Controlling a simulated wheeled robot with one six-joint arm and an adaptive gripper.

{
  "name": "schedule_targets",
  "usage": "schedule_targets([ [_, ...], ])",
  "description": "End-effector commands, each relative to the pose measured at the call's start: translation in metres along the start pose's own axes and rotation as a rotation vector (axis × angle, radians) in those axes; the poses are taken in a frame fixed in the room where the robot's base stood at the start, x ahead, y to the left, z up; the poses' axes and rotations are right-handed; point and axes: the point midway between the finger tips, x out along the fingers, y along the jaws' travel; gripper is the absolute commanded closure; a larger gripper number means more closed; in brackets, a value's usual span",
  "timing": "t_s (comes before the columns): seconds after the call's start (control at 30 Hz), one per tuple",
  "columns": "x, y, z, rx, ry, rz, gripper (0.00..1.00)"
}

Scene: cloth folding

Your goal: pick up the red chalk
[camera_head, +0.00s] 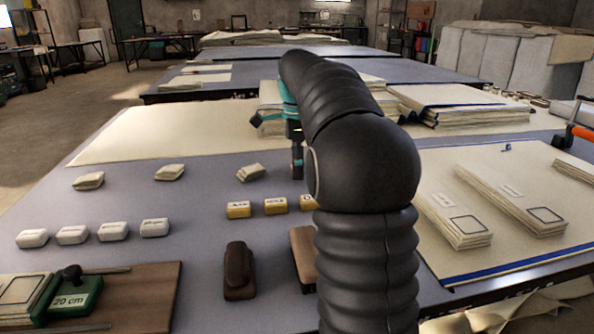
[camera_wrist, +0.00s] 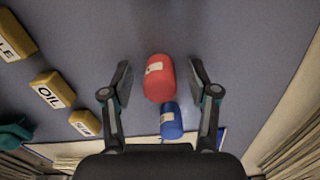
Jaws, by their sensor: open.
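The red chalk (camera_wrist: 160,78) is a short, thick red piece with a pale label, in the upper middle of the wrist view. A blue chalk (camera_wrist: 171,121) of like shape lies right beside it, nearer my gripper's palm in the picture. My gripper (camera_wrist: 160,65) is open, with one finger on each side of the red chalk in the picture and a gap on both sides. I cannot tell how far the fingertips are above it. In the head view my gripper (camera_head: 297,167) points down over the table, and my arm hides both chalks.
Yellow labelled blocks, one marked OIL (camera_wrist: 53,90), lie left of the chalks; they also show in the head view (camera_head: 276,206). White blocks (camera_head: 114,231), a brown block (camera_head: 239,271) and folded cloth stacks (camera_head: 461,105) are on the grey table (camera_head: 190,205).

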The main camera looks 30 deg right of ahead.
Motion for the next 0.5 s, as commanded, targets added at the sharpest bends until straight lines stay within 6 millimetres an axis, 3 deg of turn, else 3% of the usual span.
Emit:
schedule_targets([
  [0.2, 0.0001, 0.0000, -0.0001, 0.000, 0.000, 0.000, 0.40],
  [0.43, 0.0001, 0.0000, -0.0001, 0.000, 0.000, 0.000, 0.98],
  [0.5, 0.0002, 0.0000, -0.0001, 0.000, 0.000, 0.000, 1.00],
])
